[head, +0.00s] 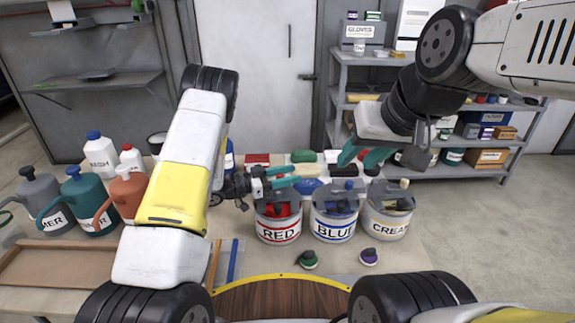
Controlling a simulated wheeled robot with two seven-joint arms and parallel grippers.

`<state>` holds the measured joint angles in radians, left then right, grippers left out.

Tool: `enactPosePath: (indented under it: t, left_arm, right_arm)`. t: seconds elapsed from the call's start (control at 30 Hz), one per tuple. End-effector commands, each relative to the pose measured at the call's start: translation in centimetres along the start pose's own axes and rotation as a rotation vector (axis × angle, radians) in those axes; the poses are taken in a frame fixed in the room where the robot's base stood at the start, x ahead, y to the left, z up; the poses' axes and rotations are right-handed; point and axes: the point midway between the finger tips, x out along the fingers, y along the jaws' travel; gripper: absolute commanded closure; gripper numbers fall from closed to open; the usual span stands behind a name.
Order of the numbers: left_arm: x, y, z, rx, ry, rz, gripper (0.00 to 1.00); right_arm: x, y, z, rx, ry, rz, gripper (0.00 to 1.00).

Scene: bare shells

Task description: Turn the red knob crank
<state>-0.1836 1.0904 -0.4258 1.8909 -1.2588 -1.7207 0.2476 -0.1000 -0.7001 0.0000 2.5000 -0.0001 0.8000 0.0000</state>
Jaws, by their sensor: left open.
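The can labelled RED (279,230) stands on the table with a grey top and red showing in its opening. I cannot clearly make out a red knob crank; my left gripper is partly in front of that can's back edge. My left gripper (290,176) is just above and behind the RED can, its teal fingers open and pointing right, with nothing visible between them. My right gripper (362,160) hangs above and behind the BLUE can (334,228), its teal fingers apart and empty.
A CREAM can (388,218) stands right of the BLUE one. Small green (307,260) and purple (369,257) knobbed items lie in front. Several jugs (85,205) and a wooden tray (55,266) are at left. Coloured blocks lie behind the cans. Shelves stand at the back right.

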Motion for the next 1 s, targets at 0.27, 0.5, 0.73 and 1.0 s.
enactPosePath:
  t: [0.27, 0.5, 0.73, 1.0]
  left_arm:
    - [0.06, 0.00, 0.01, 0.000, 0.000, 0.000, 0.66]
    - [0.05, -0.01, 0.00, 0.000, 0.000, 0.000, 1.00]
    - [0.08, 0.01, -0.01, 0.000, 0.000, 0.011, 1.00]
    - [0.45, 0.54, -0.01, 0.001, 0.002, 0.125, 1.00]
  right_arm:
    - [0.01, 0.00, 0.00, 0.000, 0.000, 0.000, 0.64]
    - [0.00, 0.00, 0.00, 0.000, 0.000, 0.000, 0.64]
    - [0.00, 0.00, 0.00, 0.000, 0.000, 0.000, 0.64]
    - [0.00, 0.00, 0.00, 0.000, 0.000, 0.000, 0.64]
